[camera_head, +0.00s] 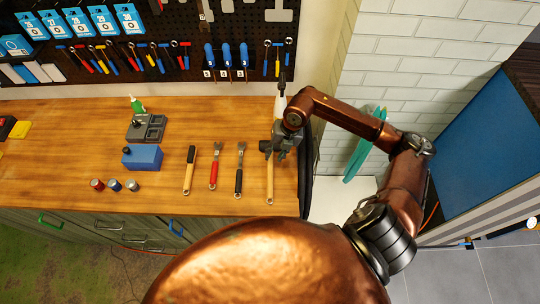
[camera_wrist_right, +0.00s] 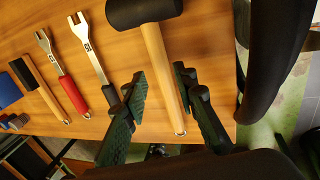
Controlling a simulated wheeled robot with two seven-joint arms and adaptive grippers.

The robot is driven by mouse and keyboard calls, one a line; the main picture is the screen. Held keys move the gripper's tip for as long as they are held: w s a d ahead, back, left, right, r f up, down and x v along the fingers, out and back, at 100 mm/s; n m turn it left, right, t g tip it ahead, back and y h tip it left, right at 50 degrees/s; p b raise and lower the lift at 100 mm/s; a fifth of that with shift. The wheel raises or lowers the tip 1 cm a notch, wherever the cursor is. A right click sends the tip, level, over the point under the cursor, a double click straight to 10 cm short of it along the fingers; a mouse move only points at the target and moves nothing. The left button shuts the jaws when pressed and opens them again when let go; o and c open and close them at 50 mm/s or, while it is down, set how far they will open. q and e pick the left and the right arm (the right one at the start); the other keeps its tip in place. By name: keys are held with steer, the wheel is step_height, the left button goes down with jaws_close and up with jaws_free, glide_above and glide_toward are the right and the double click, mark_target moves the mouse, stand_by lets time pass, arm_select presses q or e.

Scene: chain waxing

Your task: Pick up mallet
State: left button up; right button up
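The mallet lies on the wooden workbench (camera_head: 60,180), with a pale wooden handle (camera_head: 270,183) pointing toward the bench's front edge. Its black head shows at the top of the right wrist view (camera_wrist_right: 143,10), with the handle (camera_wrist_right: 162,70) below. My right gripper (camera_head: 283,148) is over the head end in the head view and partly hides it. In the wrist view my right gripper (camera_wrist_right: 162,92) is open, with one green-black finger on each side of the handle. A gap shows on the left; whether the right finger touches is unclear. My left gripper is not in view.
Left of the mallet lie a black-handled wrench (camera_head: 239,170), a red-handled wrench (camera_head: 214,166) and a black-and-wood tool (camera_head: 189,170). A blue box (camera_head: 143,158) and small cans (camera_head: 115,184) stand farther left. A pegboard (camera_head: 150,30) of tools is behind.

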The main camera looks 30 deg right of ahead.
mark_target(271, 163)
steer(key=shift+p+x, duration=0.55)
steer(key=shift+x, duration=2.1)
steer(key=shift+s, duration=0.1)
jaws_close()
